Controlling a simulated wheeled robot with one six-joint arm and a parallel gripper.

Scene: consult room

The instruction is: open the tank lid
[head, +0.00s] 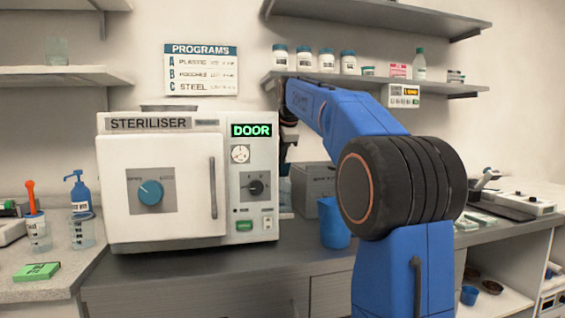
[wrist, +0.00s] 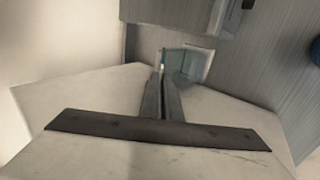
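The white steriliser (head: 160,180) stands on the grey counter with its front door shut, and its display reads DOOR in green. A dark, flat piece (head: 169,107) sits on its top; it may be the tank lid, but I cannot tell for sure. My blue arm reaches to the steriliser's right side, and my gripper is mostly hidden behind it in the head view. In the wrist view, the two dark fingers of my gripper (wrist: 161,96) are together with nothing visible between them. A clear bluish container (wrist: 187,65) shows beyond the fingertips.
A blue cup (head: 333,226) and a grey box (head: 313,188) stand right of the steriliser. A shelf with several jars (head: 327,60) hangs above. A blue pump bottle (head: 78,193) and a green packet (head: 37,271) are at left. The counter strip before the steriliser is clear.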

